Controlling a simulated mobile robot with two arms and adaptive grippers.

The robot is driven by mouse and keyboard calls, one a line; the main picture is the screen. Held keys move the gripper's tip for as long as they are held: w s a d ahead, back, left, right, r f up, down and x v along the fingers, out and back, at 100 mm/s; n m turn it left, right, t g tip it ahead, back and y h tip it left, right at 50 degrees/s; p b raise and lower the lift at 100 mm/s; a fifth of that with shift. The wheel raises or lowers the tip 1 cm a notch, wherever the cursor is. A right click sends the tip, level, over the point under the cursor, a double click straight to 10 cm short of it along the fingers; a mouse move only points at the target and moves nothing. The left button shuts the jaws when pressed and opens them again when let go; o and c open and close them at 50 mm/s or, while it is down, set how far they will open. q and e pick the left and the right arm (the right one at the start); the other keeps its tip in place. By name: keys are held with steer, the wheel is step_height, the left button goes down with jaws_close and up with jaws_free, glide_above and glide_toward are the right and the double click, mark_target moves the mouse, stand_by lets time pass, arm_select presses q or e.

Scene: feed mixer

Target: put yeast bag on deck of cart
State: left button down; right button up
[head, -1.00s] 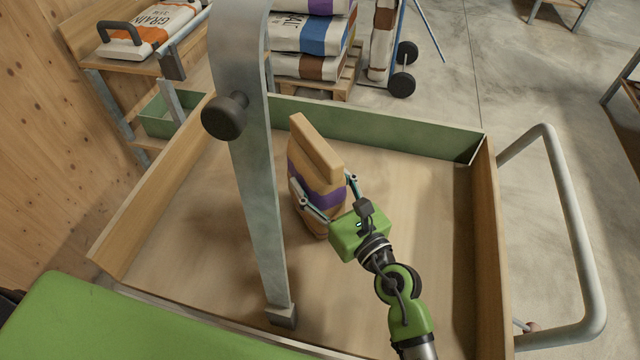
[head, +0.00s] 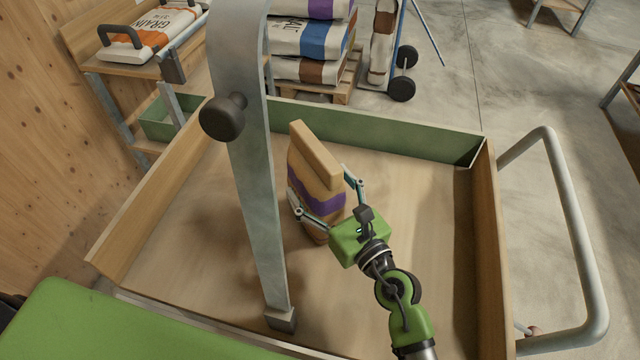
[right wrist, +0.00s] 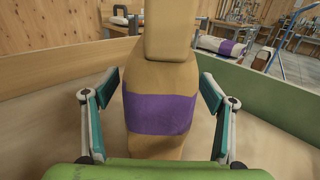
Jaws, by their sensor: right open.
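The yeast bag (head: 318,172) is a tan paper bag with a purple band and a folded top. It stands upright, leaning slightly, on the wooden deck of the cart (head: 420,215). My right gripper (head: 328,192) is open, with one finger on each side of the bag. In the right wrist view the bag (right wrist: 160,110) stands between the spread fingers, with a gap visible on both sides. The bag's far side and part of its base are hidden. My left gripper is not in view.
A grey metal post (head: 255,190) with a dark knob rises left of the bag. Low walls, including a green one (head: 390,132), edge the deck. A tubular handle (head: 580,240) is at right. Stacked sacks (head: 310,40) stand behind. The deck right of the bag is clear.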

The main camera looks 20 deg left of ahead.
steer(key=b+v, duration=0.1)
steer(key=v, duration=1)
steer(key=shift+f, duration=0.1)
steer(key=shift+s+d, duration=0.35)
